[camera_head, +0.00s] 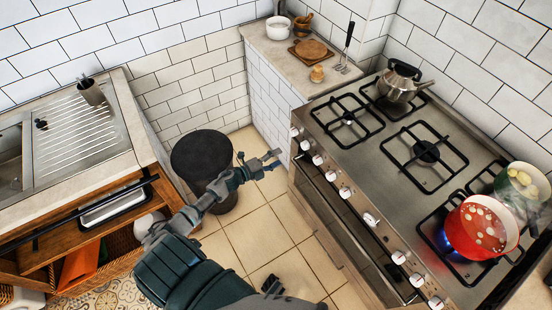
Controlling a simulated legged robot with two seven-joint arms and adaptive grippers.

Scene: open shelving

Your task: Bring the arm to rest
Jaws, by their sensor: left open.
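My left arm (190,265) comes in from the bottom edge and reaches up over the tiled floor. My left gripper (260,158) is at its far end, open and empty, with its fingers spread. It shows in front of the floor, between the dark round bin and the stove front, and appears to touch nothing. My right gripper is not in view.
The stove (385,185) stands at right with a kettle (398,85), a red pot (475,228) over a lit flame and a green pot (521,183). The dark bin (203,155) stands behind my forearm. A sink counter (75,190) with an open drawer below is at left.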

